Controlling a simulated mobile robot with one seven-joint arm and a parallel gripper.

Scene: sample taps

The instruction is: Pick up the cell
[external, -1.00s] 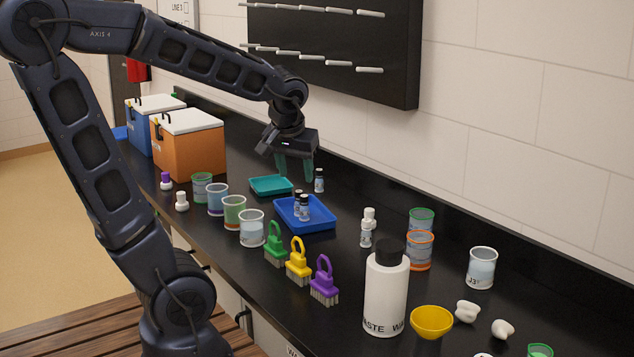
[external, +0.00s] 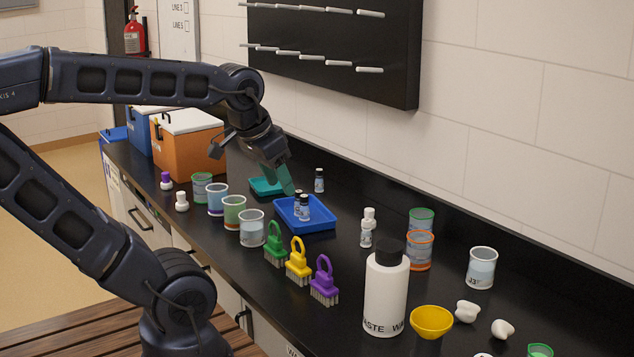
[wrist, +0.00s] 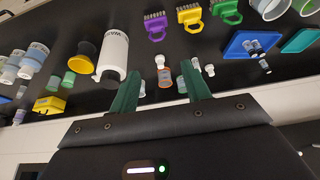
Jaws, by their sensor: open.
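No thing is legibly marked as the cell. The small candidates are dark-capped vials with pale labels. Two stand close together in the blue tray (external: 320,222): the front vial (external: 304,208) and one just behind it. A third vial (external: 319,181) stands upright on the bench behind the tray. My gripper (external: 287,184) is tilted, its green fingers in front of the teal tray (external: 262,187) and near the vials in the picture. In the wrist view my gripper (wrist: 159,68) is open and empty; the blue tray (wrist: 236,48) lies off to its right.
Several sample cups, with one cup (external: 252,230), stand left of the blue tray. Three brushes, including a yellow brush (external: 299,263), stand in front. A white waste bottle (external: 386,295) and a yellow bowl (external: 432,321) are nearer. A pegged black board (external: 330,45) hangs behind.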

